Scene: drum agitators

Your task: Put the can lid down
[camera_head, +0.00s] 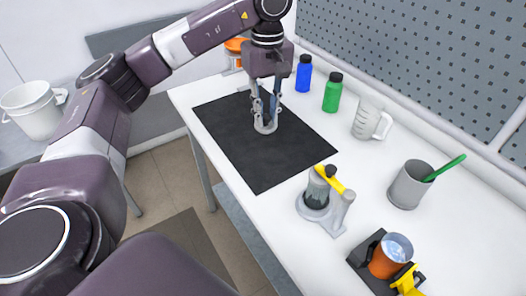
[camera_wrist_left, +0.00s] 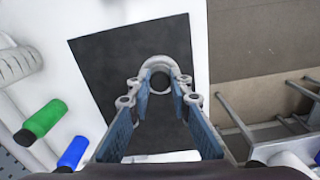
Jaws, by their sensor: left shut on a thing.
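My left gripper (camera_head: 264,108) points down over the black mat (camera_head: 250,160), towards its far right part. It is shut on a small pale grey round piece, the can lid (camera_head: 265,127), at its fingertips. In the left wrist view the lid (camera_wrist_left: 157,63) shows as a grey rounded rim with a dark middle, beyond the two blue finger pads of the gripper (camera_wrist_left: 158,90). The fingers hide part of it. I cannot tell whether the lid touches the mat. My right gripper is not in view.
A blue bottle (camera_head: 304,73), a green bottle (camera_head: 333,92) and a grey jug (camera_head: 368,117) stand behind the mat. A grey stand with a jar (camera_head: 317,190), a grey cup (camera_head: 408,185) and an orange can (camera_head: 386,262) in a black holder are to the right. Most of the mat is clear.

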